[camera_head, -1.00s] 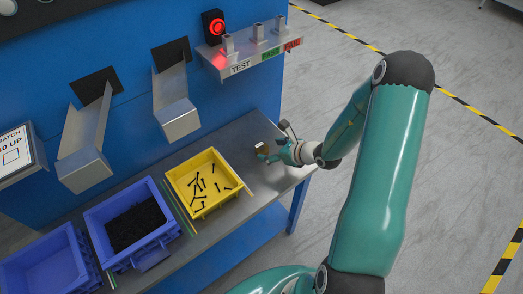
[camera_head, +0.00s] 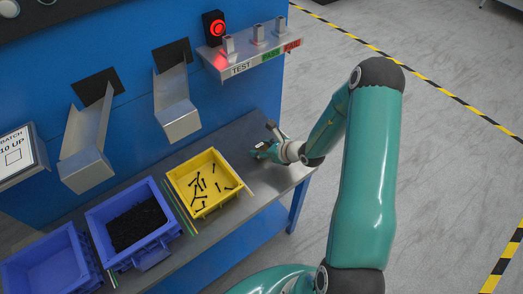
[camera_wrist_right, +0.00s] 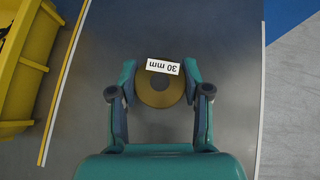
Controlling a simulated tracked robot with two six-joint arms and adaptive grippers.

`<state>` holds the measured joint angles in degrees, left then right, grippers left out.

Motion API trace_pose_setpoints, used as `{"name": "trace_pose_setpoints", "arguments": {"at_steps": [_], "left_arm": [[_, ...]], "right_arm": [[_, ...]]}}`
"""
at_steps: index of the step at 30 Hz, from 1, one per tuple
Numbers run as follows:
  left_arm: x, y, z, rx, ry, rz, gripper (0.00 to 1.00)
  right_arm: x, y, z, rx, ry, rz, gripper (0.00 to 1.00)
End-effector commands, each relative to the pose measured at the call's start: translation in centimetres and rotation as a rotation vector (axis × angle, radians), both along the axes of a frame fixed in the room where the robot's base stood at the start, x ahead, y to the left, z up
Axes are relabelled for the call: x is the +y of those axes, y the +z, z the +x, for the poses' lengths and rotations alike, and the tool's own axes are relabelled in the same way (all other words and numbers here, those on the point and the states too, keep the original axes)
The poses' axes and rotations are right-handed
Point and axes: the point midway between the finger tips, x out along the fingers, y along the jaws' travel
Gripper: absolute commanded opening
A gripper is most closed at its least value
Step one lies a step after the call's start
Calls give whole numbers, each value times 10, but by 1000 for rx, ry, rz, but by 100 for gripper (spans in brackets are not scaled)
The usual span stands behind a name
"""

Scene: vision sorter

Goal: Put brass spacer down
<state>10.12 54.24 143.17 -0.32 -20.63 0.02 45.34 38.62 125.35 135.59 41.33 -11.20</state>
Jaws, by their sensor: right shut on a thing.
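In the head view my right gripper (camera_head: 262,151) is low over the right part of the grey metal bench (camera_head: 238,134), right of the yellow bin. The spacer is barely visible there. I cannot tell whether it touches the bench. My left gripper is not in view.
A yellow bin (camera_head: 216,203) with several black bolts stands left of the gripper. A blue bin (camera_head: 106,240) of dark parts and an empty blue bin (camera_head: 45,272) are further left. A shelf (camera_head: 250,62) labelled TEST, PASS and FAIL with posts is above. Bench around the gripper is clear.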

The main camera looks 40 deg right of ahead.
Motion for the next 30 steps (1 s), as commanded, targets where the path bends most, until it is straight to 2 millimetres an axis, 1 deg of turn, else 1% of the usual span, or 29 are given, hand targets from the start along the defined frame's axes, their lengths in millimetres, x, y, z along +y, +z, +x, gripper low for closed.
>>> {"name": "trace_pose_setpoints", "arguments": {"at_steps": [1,3,4,14,19,23,26,30], "left_arm": [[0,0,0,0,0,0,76],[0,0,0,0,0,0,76],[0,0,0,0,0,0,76],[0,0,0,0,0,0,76],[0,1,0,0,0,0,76],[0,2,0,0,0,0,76],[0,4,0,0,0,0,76],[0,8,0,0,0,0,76]], "right_arm": [[0,0,0,0,0,0,15],[0,0,0,0,0,0,3],[0,0,0,0,0,0,0],[0,3,1,-3,0,-2,0],[0,14,1,-5,2,-3,0],[0,32,2,-6,1,-5,0],[-1,56,2,-9,2,-7,0],[0,97,2,-10,2,-9,0]]}}
